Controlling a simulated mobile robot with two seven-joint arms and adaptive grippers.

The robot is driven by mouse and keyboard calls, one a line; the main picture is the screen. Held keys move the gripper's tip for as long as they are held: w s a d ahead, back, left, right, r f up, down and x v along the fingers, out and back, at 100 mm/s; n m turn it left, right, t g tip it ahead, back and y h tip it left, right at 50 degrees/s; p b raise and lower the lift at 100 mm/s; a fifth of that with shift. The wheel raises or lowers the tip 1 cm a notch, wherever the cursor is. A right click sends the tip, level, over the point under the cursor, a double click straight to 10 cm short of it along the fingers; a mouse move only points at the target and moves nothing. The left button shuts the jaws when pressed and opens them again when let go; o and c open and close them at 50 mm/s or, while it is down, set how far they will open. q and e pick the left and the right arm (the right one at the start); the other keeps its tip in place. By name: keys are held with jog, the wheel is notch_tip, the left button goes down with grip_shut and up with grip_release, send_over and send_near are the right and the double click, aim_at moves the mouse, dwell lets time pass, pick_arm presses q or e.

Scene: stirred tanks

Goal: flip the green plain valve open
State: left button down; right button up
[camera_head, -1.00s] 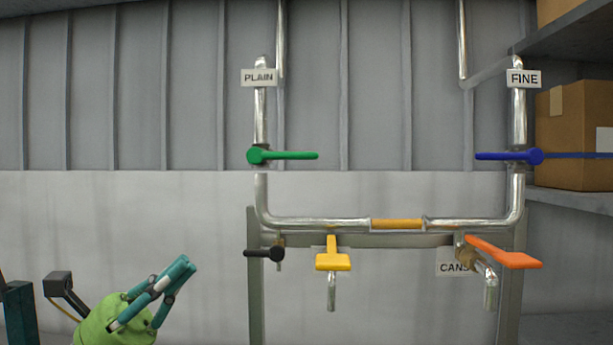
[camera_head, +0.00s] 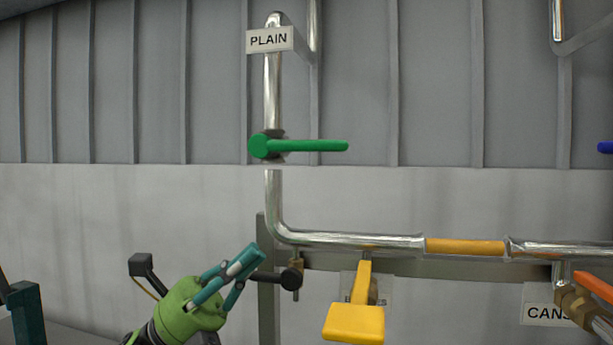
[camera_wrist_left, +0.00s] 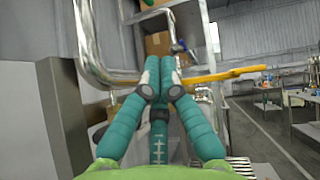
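The green plain valve (camera_head: 262,146) sits on the vertical metal pipe under the PLAIN sign (camera_head: 270,39) in the head view. Its green lever (camera_head: 312,146) points right, level, across the pipe. My left gripper (camera_head: 252,258) is below the green valve, well apart from it, near a small black-handled valve. Its teal fingers look closed together with nothing between them. They also show in the left wrist view (camera_wrist_left: 161,68), pointing away with tips close together. The green valve is not clearly seen in the wrist view. My right gripper is not in view.
A yellow lever (camera_head: 356,318) and an orange lever (camera_head: 595,287) stick out below the horizontal pipe (camera_head: 345,240). The black valve handle (camera_head: 270,277) is close to my left fingertips. A blue lever (camera_head: 606,147) shows at the right edge. The wall left of the green valve is clear.

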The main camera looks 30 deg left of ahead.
pick_arm(q)
jog(key=p, duration=0.9)
send_near(333, 150)
jog(key=d+x, duration=0.1)
jog(key=x, duration=0.4)
jog(key=shift+a+r+p, duration=0.1)
jog(key=shift+a+p, duration=0.4)
jog(key=shift+a, duration=0.05)
